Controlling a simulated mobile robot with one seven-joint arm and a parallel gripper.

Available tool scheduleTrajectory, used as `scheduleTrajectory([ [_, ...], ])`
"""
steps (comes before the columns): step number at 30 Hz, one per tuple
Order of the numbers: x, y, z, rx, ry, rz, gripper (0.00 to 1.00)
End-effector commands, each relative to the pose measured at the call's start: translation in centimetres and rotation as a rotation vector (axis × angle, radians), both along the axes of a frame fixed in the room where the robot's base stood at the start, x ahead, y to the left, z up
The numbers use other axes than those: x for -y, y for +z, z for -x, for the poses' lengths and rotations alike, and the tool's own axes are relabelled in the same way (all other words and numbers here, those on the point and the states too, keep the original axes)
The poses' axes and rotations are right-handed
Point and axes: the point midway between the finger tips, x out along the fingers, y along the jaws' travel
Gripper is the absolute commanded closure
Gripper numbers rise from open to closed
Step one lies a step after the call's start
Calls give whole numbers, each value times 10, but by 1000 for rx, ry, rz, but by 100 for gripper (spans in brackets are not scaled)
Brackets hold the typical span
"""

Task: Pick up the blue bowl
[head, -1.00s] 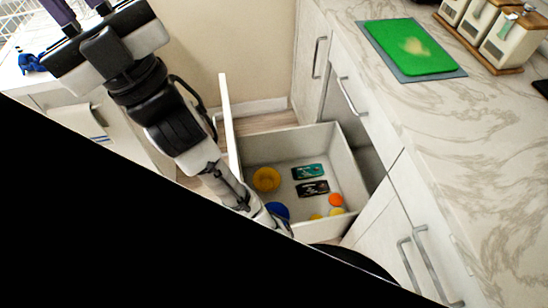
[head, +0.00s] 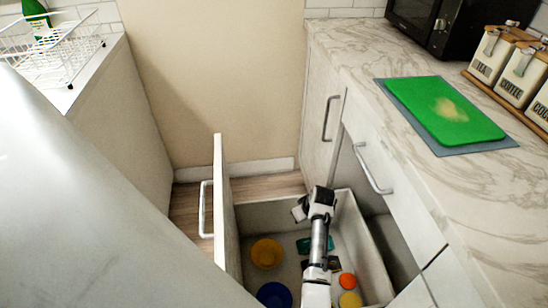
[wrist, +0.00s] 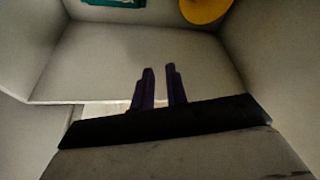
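The blue bowl (head: 274,295) sits in the open drawer (head: 350,222), at its near left in the head view, cut by the lower picture edge. It is not in the wrist view. My gripper (head: 302,208) is at the far end of the drawer, beyond the blue bowl and apart from it; its fingers cannot be made out there. In the wrist view the two dark fingers of my gripper (wrist: 158,68) stand a small gap apart with nothing between them.
A yellow bowl (head: 267,253) lies beyond the blue bowl; it also shows in the wrist view (wrist: 205,8). A teal packet (head: 304,245), an orange item (head: 347,281) and a yellow item (head: 350,299) lie right of it. Drawer walls enclose them. The counter (head: 440,190) is at right.

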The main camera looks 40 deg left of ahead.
Motion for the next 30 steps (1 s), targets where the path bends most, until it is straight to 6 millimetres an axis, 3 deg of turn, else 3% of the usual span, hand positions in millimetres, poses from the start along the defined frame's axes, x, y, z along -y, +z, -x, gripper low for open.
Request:
scheduleTrajectory([
  [1, 23, -43, 21, -121, 17, 54, 86],
  [3, 50, -80, 50, -268, 47, 108, 86],
  [6, 78, -114, 87, -441, 85, 153, 86],
  [12, 100, -139, 124, -598, 125, 178, 86],
  [22, 91, -193, 154, -604, 128, 181, 86],
  [30, 87, -212, 165, -602, 126, 180, 86],
])
